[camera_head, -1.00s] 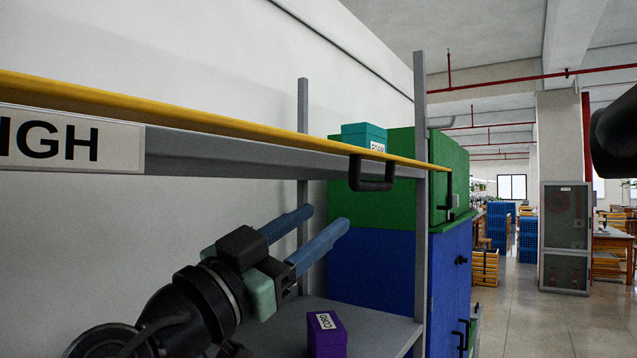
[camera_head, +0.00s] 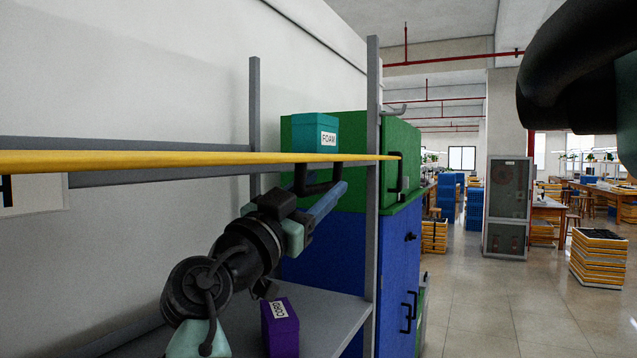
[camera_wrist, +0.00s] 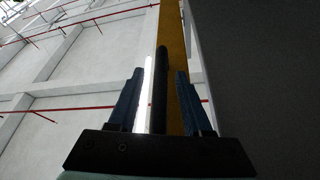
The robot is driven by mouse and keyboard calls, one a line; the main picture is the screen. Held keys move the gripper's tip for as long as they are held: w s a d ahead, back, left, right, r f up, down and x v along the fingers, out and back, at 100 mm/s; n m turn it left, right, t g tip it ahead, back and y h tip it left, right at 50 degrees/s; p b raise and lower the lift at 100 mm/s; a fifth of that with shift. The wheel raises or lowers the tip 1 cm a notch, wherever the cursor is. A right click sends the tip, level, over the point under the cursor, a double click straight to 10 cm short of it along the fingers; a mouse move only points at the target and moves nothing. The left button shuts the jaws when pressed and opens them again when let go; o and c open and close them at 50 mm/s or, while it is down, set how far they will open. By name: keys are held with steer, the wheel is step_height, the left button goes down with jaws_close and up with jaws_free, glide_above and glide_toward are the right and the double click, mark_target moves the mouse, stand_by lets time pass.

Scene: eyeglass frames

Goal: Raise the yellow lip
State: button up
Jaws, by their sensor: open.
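The yellow lip (camera_head: 200,160) is a long bar running nearly level across the front of the shelf in the head view. A black U-shaped handle (camera_head: 303,182) hangs beneath it near its right end. My gripper (camera_head: 336,190) is just below the lip at this handle, its blue fingers pointing up and right. In the wrist view, my open gripper (camera_wrist: 158,80) has the dark handle (camera_wrist: 160,88) between its fingers, with gaps visible on both sides. The yellow lip (camera_wrist: 172,40) extends beyond the fingertips there. One finger is mostly hidden in the head view.
A purple box (camera_head: 280,328) labelled CORD stands on the lower shelf below my arm. A teal box (camera_head: 314,133) labelled FOAM is behind the lip. A grey post (camera_head: 372,250) stands right of the handle, before a green and blue cabinet (camera_head: 345,260). Open floor is farther right.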

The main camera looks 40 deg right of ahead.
steer(key=shift+c, duration=0.2)
jaws_close()
